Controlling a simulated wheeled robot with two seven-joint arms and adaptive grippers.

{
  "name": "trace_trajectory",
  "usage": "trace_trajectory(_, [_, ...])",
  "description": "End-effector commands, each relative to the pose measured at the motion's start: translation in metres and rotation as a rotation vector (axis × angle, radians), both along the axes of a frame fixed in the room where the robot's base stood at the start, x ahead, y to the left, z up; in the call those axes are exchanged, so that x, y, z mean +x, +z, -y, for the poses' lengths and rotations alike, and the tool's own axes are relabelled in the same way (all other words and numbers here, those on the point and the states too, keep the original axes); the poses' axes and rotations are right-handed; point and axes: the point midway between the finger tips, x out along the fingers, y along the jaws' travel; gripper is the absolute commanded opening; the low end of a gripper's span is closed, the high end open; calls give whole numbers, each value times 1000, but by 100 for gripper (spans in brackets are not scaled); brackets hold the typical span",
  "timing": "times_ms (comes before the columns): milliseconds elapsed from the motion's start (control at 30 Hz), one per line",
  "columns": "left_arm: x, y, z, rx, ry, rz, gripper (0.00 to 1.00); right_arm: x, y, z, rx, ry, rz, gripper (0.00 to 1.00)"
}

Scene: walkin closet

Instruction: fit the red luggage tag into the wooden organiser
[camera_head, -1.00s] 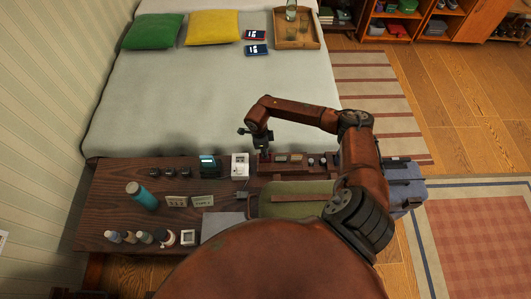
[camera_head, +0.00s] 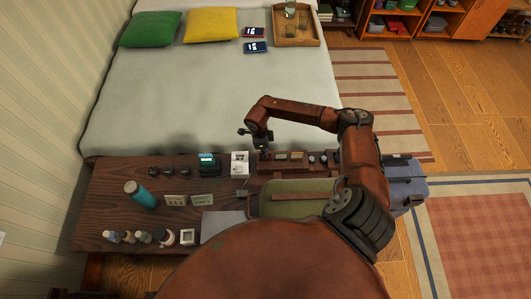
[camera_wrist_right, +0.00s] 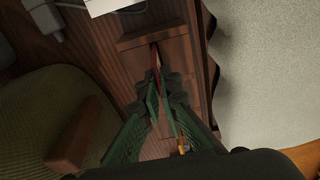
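The wooden organiser (camera_head: 268,168) lies along the far edge of the dark wooden bench top, with small items in its compartments. It also shows in the right wrist view (camera_wrist_right: 135,42). My right gripper (camera_head: 263,152) is over its left end, pointing down. In the wrist view, the green-padded fingers of the right gripper (camera_wrist_right: 160,92) close on the thin red luggage tag (camera_wrist_right: 155,58), seen nearly edge-on at an organiser compartment. Whether the tag touches the compartment floor is hidden. My left gripper is not in view.
A white box (camera_head: 240,158) stands just left of the organiser. A teal bottle (camera_head: 140,194) and several small items occupy the bench's left side. The bed (camera_head: 200,100) is behind; a blue suitcase (camera_head: 407,183) stands right.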

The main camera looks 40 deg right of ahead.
Motion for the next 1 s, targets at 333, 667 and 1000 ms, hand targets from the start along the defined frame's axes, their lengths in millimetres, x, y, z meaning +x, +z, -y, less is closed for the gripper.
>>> trace_trajectory(333, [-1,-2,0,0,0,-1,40,0,-3,0,0,0,0,0])
trace_trajectory(667, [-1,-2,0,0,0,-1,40,0,-3,0,0,0,0,19])
trace_trajectory(1000, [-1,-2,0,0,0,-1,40,0,-3,0,0,0,0,29])
